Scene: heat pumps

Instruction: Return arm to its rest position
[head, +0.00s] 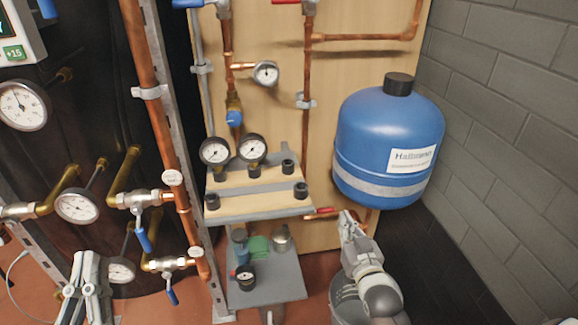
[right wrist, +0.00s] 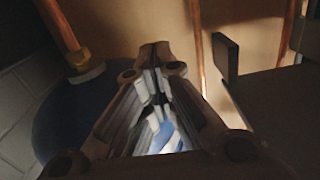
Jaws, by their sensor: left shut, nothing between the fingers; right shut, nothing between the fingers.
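My right arm (head: 375,285) reaches in from the lower right in the head view. Its gripper (head: 346,216) is shut and empty, pointing up just below and left of the blue tank (head: 388,140). A red-handled valve (head: 322,213) is close to its fingertips; I cannot tell whether they touch. In the right wrist view the shut fingers (right wrist: 155,48) point at the wooden panel (right wrist: 150,20), with the dark blue tank (right wrist: 75,115) to the left. My left gripper (head: 88,258) is shut and empty at the lower left, in front of the pipework.
A two-level shelf (head: 262,214) with gauges stands left of my right gripper; its lower plate (head: 280,285) holds small parts. Copper pipes, gauges and blue-handled valves (head: 143,238) crowd the left. A grey block wall (head: 510,130) bounds the right.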

